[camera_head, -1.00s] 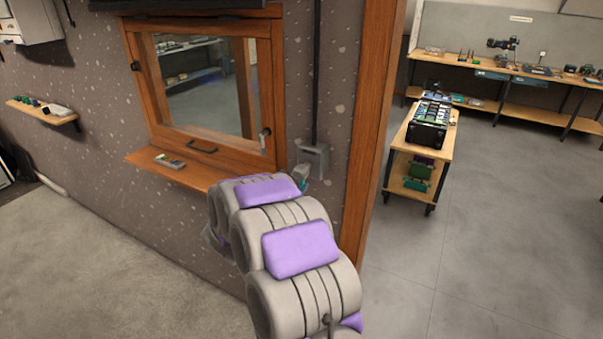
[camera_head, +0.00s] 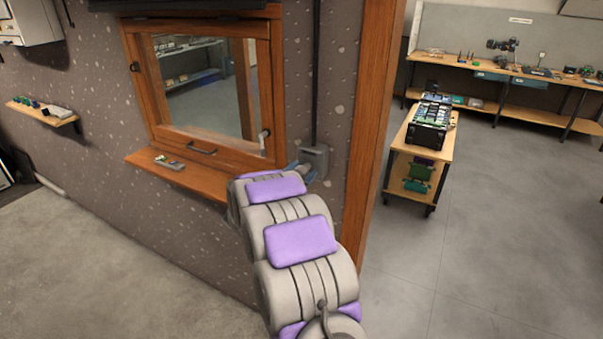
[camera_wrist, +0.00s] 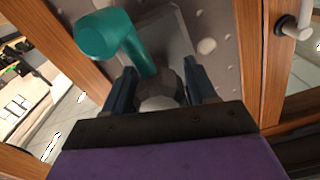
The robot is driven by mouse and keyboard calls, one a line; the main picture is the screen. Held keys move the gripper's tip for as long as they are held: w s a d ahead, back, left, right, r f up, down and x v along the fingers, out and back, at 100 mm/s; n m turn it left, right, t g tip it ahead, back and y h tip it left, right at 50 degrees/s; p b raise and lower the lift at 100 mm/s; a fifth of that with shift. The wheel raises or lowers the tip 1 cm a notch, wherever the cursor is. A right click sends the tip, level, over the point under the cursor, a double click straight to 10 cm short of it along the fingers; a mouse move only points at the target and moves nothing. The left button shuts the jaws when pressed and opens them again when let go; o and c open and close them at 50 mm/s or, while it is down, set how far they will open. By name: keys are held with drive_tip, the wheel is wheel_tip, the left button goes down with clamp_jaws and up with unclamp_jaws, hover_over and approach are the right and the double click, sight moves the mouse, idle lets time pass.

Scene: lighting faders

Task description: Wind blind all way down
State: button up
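The blind (camera_head: 190,4) shows as a dark bar at the top of the wooden-framed window; the glass below it is uncovered. A grey winder box (camera_head: 315,160) sits on the wall right of the window. In the wrist view, a teal crank arm (camera_wrist: 110,40) stands in front of the grey box plate (camera_wrist: 165,35). A grey rounded knob (camera_wrist: 160,92) lies between the two blue fingers of my gripper (camera_wrist: 160,82). The fingers flank it closely, but whether they press on it is unclear. In the head view my gripper (camera_head: 301,170) is at the winder box, partly hidden by my arm.
A wooden sill (camera_head: 180,175) with a small device (camera_head: 168,162) juts out below the window. The window handle (camera_head: 263,138) is just left of the winder. A wooden post (camera_head: 370,120) stands to the right. A cart (camera_head: 440,165) is beyond it. Floor at left is clear.

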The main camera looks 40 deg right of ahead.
clamp_jaws()
idle(0.3)
drive_tip(key=shift+f+m, duration=0.1)
drive_tip(key=shift+m, duration=0.3)
